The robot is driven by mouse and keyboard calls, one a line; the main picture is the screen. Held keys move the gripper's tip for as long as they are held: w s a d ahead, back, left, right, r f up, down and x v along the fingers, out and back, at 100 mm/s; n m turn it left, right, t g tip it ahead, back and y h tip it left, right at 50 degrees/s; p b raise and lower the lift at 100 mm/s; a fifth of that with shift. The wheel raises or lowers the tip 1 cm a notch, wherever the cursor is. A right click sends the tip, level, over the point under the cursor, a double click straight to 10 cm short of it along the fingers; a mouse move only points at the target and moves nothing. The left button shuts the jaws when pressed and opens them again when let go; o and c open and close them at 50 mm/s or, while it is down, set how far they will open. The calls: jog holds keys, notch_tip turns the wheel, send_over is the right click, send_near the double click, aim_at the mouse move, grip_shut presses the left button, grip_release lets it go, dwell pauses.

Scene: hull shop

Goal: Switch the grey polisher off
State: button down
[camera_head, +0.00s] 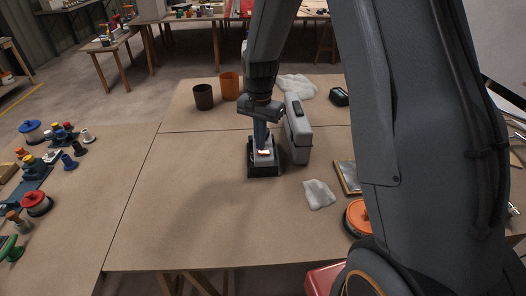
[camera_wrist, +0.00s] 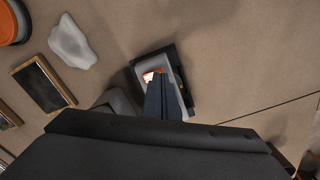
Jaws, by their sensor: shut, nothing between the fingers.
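The grey polisher (camera_head: 262,169) is a small grey body on a dark rectangular base, standing on the brown bench top. In the wrist view the polisher (camera_wrist: 177,72) shows partly behind my fingers. An orange and white patch, bright like a lit switch (camera_wrist: 152,75), shows on its top beside my fingertips; it also shows in the head view (camera_head: 264,152). My gripper (camera_head: 261,145) points down over the polisher, its fingers shut and empty. In the wrist view my gripper (camera_wrist: 158,82) has its tips at or just above the patch; contact cannot be told.
A grey case (camera_head: 299,138) stands close to the right of the polisher. A white cloth (camera_head: 319,194), a framed panel (camera_head: 348,177) and an orange disc (camera_head: 358,217) lie farther right. The bench left of the polisher is clear.

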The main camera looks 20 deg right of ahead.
jog(key=shift+f+b, duration=0.35)
jog(key=shift+f, duration=0.45)
dwell(0.9)
jog(key=shift+r, duration=0.15)
notch_tip(320, 180, up, 7)
jog(key=p, duration=0.5)
dwell(0.3)
jog(key=shift+s, duration=0.1)
jog(key=s+d+r+n+t+b, duration=0.1)
jog(key=s+n+b, duration=0.3)
jog(key=s, duration=1.6)
jog(key=d+n, duration=0.1)
jog(key=n, duration=0.3)
jog(key=shift+s+d+r+b, duration=0.15)
jog(key=shift+s+r+b, duration=0.05)
jog(key=shift+s+b, duration=0.1)
